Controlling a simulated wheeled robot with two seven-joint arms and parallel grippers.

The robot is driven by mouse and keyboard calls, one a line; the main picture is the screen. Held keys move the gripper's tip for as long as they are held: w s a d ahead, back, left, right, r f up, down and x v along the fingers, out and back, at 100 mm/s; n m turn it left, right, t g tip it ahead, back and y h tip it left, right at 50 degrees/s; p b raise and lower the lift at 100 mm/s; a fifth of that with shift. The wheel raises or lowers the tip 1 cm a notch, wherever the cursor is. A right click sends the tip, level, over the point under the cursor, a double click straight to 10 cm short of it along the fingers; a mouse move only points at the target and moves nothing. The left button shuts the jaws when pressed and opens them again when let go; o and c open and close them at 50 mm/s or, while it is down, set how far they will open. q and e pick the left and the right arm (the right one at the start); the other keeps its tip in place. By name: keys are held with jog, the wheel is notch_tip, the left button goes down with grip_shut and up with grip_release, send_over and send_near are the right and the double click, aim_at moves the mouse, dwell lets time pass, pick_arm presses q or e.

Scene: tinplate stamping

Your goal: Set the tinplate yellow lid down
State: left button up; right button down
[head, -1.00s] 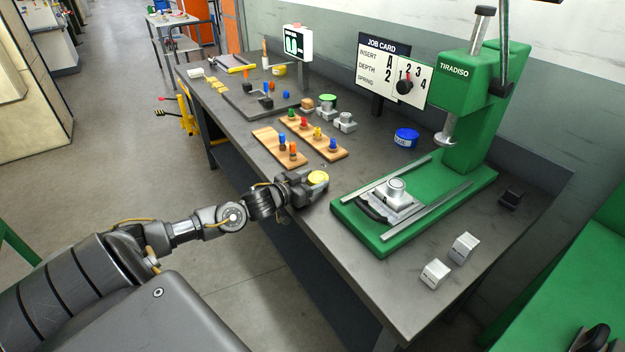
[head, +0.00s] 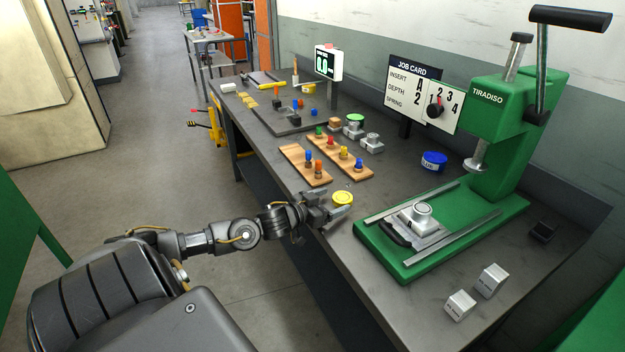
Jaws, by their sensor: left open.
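The yellow lid (head: 343,198) is a small round disc, lying at the front edge of the dark workbench (head: 330,272), just in front of the wooden peg boards. My left gripper (head: 331,205) is beside it, with its fingers spread open around the lid's near side. Whether a finger still touches the lid is too small to tell. My right gripper is not in view.
A green press (head: 440,240) with a metal block on its base stands to the right. Two peg boards (head: 304,165) lie behind the lid, and a blue tin (head: 434,161) sits further back. Two silver blocks (head: 474,293) are at the front right.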

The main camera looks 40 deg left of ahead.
pick_arm(q)
jog(key=v, duration=0.9)
jog(key=shift+s, duration=0.3)
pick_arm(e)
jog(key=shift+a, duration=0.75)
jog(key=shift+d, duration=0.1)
